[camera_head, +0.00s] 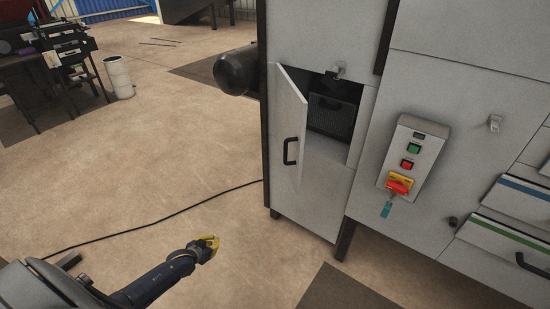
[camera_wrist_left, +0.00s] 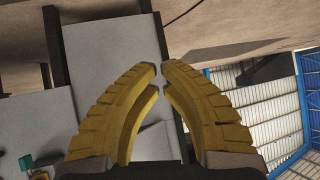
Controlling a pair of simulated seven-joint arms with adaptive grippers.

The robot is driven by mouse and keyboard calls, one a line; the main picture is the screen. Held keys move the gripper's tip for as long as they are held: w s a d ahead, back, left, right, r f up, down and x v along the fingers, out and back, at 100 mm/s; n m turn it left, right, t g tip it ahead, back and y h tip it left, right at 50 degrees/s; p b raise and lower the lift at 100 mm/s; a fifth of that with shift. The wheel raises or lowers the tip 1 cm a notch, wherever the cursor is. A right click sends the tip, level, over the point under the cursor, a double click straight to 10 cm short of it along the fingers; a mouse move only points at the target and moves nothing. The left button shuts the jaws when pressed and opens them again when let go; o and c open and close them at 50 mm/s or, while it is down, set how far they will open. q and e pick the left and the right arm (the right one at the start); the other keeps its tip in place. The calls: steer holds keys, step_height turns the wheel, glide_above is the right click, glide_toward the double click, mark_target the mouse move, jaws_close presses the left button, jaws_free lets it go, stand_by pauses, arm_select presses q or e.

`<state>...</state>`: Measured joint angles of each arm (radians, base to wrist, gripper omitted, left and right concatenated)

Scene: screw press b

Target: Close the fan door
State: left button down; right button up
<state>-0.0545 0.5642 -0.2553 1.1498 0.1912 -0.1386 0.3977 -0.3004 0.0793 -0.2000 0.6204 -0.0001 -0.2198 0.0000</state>
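The fan door (camera_head: 291,115) is a light grey panel on the machine cabinet. It stands open, swung outward from the left side of a dark opening (camera_head: 328,115), with a grille visible inside. A black handle (camera_head: 289,152) is on the door's outer face. My left gripper (camera_head: 212,243) has yellow fingers and is out in front, left of and below the door, touching nothing. In the left wrist view its fingertips (camera_wrist_left: 161,72) nearly meet, with nothing between them. My right gripper is not in view.
A latch (camera_head: 337,71) sits above the opening. A control box (camera_head: 412,155) with green and red buttons and a red-yellow switch is to the right. A dark cylinder (camera_head: 237,71) juts from the cabinet's left side.

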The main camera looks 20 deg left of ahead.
arm_select(q)
steer(key=w+d+r+n+t+h, duration=0.1)
steer(key=w+r, duration=0.3)
steer(key=r, duration=0.4)
steer(key=w+r+n+t+h, duration=0.1)
steer(key=w+r+n+t, duration=0.1)
steer(key=w+r, duration=0.4)
steer(key=w+d+r+n+t+h, duration=0.15)
steer(key=d+r+n, duration=0.25)
steer(key=r, duration=0.4)
steer(key=s+d+r+n+t+h, duration=0.1)
steer(key=d+r+n+h, duration=0.2)
steer(key=r, duration=0.4)
steer(key=w+d+r+n+t+h, duration=0.1)
steer(key=d+r+n, duration=0.3)
steer(key=r, duration=0.4)
steer(key=s+d+x, duration=0.1)
steer(key=d+x, duration=0.2)
steer(key=x, duration=1)
steer(key=shift+f, duration=0.15)
steer(key=shift+d+n, duration=0.1)
steer(key=shift+n, duration=0.2)
